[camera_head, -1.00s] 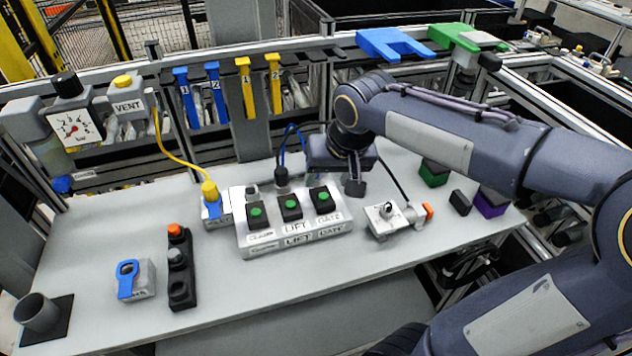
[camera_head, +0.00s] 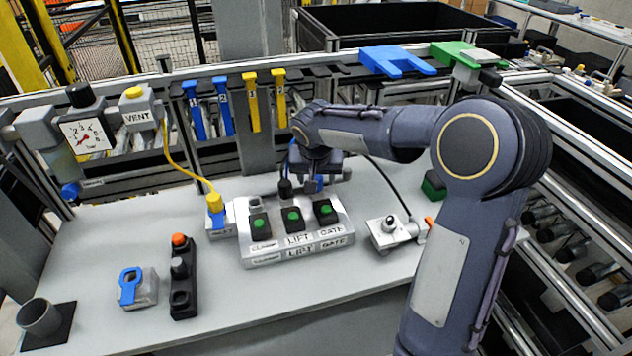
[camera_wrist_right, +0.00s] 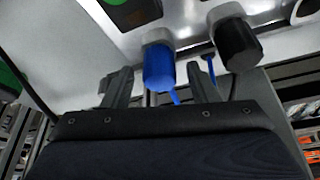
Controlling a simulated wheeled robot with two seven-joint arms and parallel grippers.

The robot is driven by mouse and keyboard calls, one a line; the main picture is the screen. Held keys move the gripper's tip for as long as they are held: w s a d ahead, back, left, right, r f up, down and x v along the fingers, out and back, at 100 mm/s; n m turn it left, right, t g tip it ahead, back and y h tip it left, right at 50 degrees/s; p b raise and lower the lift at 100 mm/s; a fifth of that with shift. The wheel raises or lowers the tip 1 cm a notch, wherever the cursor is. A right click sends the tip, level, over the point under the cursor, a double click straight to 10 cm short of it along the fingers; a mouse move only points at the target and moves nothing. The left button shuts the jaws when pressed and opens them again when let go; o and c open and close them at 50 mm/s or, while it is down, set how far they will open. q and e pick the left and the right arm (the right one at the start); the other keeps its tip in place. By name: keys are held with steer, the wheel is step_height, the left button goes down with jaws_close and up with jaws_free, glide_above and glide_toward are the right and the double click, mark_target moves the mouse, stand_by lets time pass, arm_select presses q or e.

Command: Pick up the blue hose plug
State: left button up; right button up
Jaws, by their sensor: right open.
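The blue hose plug (camera_wrist_right: 158,68) shows large in the right wrist view, with a thin blue hose trailing from it. It is seated at the back of the grey control box (camera_head: 297,251). My right gripper (camera_wrist_right: 160,76) is open, one finger on each side of the blue plug; I cannot tell whether either finger touches it. In the head view my right gripper (camera_head: 318,170) is behind the box, and only a small part of the blue plug (camera_head: 312,184) shows below it. My left gripper is not in view.
A black plug (camera_wrist_right: 238,45) sits close beside the blue one; it also shows in the head view (camera_head: 285,188). A yellow-hosed plug (camera_head: 214,203) stands left of the box.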

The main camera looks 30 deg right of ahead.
steer(key=shift+f, duration=0.2)
steer(key=c, duration=1)
steer(key=shift+c, duration=0.2)
steer(key=shift+r, duration=0.15)
steer(key=shift+r, duration=0.6)
steer(key=s+a+r+b, duration=0.2)
steer(key=s+a+r, duration=0.5)
steer(key=s+r, duration=0.4)
steer(key=shift+s+a+r, duration=0.3)
steer(key=shift+s, duration=0.1)
